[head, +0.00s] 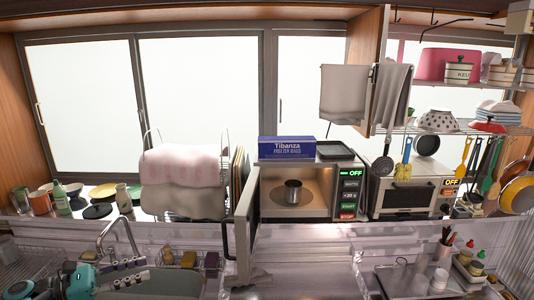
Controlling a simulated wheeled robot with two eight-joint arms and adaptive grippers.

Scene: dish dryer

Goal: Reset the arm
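My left gripper (143,269) is at the lower left, over the sink beside the faucet (120,238). Its two dark fingers point right and stand apart, with nothing seen between them. The teal and black arm (80,280) comes in from the bottom left corner. My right gripper is not in view. A microwave (350,192) stands on the counter right of the middle. Its door (247,225) is swung open toward me. A metal cup (293,190) stands inside it. My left gripper is apart from the door, to its left.
A dish rack with pinkish cloths (182,180) stands left of the microwave. A blue freezer bag box (287,147) lies on top of the microwave. A toaster oven (405,195) is to the right. A tray with bottles (410,280) is at lower right. The counter before the microwave looks clear.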

